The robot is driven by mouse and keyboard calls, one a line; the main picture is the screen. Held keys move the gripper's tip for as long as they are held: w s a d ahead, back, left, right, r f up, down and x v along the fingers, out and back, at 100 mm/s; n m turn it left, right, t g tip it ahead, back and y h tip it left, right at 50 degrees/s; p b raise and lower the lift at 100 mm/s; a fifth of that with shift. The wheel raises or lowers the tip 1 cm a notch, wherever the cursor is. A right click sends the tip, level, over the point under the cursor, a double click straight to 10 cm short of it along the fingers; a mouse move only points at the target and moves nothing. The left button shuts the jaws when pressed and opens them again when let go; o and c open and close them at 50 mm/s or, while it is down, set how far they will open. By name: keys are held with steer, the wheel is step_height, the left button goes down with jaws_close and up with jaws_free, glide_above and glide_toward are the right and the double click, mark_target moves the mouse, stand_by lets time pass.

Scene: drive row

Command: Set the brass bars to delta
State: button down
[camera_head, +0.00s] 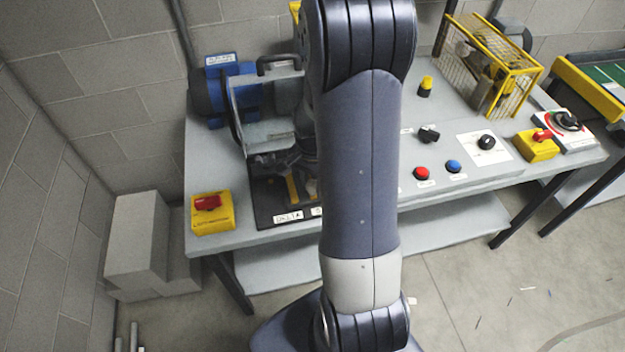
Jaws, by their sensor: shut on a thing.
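A dark terminal board (262,207) lies on the bench, left of my arm, with a white label at its front edge that seems to read DELTA. Brass bars (292,189) show on it, one clearly and another partly beside my arm. My gripper (285,172) is low over the board at the bars' far end, mostly dark and partly hidden by my own arm. It is shut on a brass bar, though the fingertips are hard to make out. The right part of the board is hidden behind my arm.
A grey cover with a black handle (279,63) stands behind the board, beside a blue motor (222,90). A yellow box with a red switch (211,213) sits at the front left. Right are red (421,173) and blue buttons (453,166) and a yellow cage (487,68).

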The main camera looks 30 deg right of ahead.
mark_target(292, 196)
steer(key=shift+w+a+b, duration=0.15)
steer(key=shift+w+a, duration=0.1)
steer(key=shift+a, duration=0.6)
steer(key=shift+w+a+b, duration=0.2)
steer(key=shift+w+a, duration=0.05)
steer(key=shift+a, duration=0.6)
steer(key=shift+w+a+b, duration=0.15)
steer(key=shift+w+a, duration=0.1)
steer(key=shift+a, duration=0.6)
steer(key=c, duration=1.1)
jaws_free()
steer(key=shift+a, duration=0.15)
steer(key=shift+o, duration=0.2)
step_height(292, 196, up, 11)
steer(key=shift+f, duration=0.1)
